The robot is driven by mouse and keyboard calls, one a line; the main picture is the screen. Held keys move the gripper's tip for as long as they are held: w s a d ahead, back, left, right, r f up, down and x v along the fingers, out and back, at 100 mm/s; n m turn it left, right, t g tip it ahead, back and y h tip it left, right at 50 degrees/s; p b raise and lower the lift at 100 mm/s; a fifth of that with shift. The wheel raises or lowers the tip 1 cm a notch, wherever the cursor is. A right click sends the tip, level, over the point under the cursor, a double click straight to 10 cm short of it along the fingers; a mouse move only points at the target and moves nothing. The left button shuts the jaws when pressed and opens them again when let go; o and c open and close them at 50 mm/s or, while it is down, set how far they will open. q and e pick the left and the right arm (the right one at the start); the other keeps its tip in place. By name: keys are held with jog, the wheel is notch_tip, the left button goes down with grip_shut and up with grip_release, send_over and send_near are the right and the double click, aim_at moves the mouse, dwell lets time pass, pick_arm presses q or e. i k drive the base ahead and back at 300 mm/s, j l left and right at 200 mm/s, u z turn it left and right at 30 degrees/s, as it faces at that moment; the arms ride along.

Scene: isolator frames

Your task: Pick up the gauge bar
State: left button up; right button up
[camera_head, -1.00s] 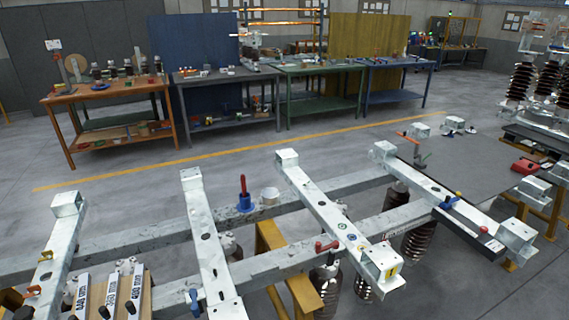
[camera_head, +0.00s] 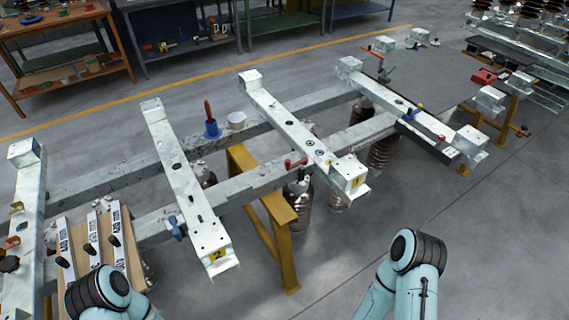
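Several candidates could be the gauge bar. White, labelled flat bars with black knobs lie side by side on a wooden board (camera_head: 138,277) at the lower left: a left bar (camera_head: 62,234), a middle bar (camera_head: 93,232) and a right bar (camera_head: 117,226). Their printed numbers are too small to read surely. My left arm's rounded teal and black link overlaps the board's near end in the picture. My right arm shows at the bottom right, over bare floor. Neither gripper shows in the view.
A grey steel frame (camera_head: 95,184) with white cross beams (camera_head: 180,170) fills the middle, on yellow trestles (camera_head: 283,240). Brown insulators hang below. Floor at the right front is clear.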

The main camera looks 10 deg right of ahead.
aim_at(93, 252)
jog(key=u, duration=1.65)
jog(key=i+j+u, duration=0.15)
jog(key=k+j, duration=0.05)
